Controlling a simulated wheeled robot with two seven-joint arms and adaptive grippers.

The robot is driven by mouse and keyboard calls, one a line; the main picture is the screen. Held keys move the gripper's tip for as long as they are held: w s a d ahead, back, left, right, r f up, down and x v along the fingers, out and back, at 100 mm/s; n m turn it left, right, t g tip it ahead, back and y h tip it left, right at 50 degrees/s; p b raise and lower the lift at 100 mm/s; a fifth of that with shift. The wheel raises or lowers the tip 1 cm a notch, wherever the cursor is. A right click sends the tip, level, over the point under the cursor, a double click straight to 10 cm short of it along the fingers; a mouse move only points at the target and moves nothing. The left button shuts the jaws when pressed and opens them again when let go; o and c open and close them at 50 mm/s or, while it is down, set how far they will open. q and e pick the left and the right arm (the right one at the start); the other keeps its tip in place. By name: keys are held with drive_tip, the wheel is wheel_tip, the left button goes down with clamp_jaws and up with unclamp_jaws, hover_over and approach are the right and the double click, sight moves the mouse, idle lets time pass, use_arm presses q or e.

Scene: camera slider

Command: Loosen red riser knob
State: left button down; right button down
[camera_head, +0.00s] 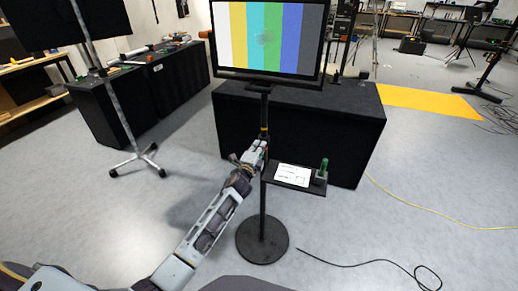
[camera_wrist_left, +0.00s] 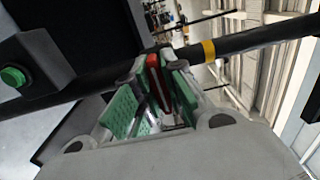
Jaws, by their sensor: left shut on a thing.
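The red riser knob (camera_wrist_left: 159,84) shows in the left wrist view as a narrow red piece between the green-padded fingers of my left gripper (camera_wrist_left: 150,97). The gripper is shut on it, beside the black stand pole (camera_wrist_left: 262,39) with its yellow band (camera_wrist_left: 209,50). In the head view my left gripper (camera_head: 262,149) reaches the pole just above the small shelf; the knob is mostly hidden there. The pole (camera_head: 263,198) rises from a round black base (camera_head: 262,240) and carries a monitor (camera_head: 267,39) with colour bars. My right gripper is not in view.
The small black shelf (camera_head: 308,188) on the pole holds a white sheet (camera_head: 293,175) and a box with a green button (camera_wrist_left: 13,76). A large black case (camera_head: 350,120) stands behind. A cable (camera_head: 360,262) lies on the floor at front right.

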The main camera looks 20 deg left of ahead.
use_arm(q)
drive_tip(key=shift+f, duration=0.1)
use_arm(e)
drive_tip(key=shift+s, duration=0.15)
use_arm(q)
drive_tip(key=c, duration=1.5)
unclamp_jaws()
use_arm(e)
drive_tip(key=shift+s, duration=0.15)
use_arm(q)
drive_tip(key=shift+s, duration=0.1)
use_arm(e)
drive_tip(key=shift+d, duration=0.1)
use_arm(q)
drive_tip(key=shift+s+a, duration=0.2)
drive_tip(key=shift+s, duration=5.7)
drive_tip(key=shift+n, duration=0.6)
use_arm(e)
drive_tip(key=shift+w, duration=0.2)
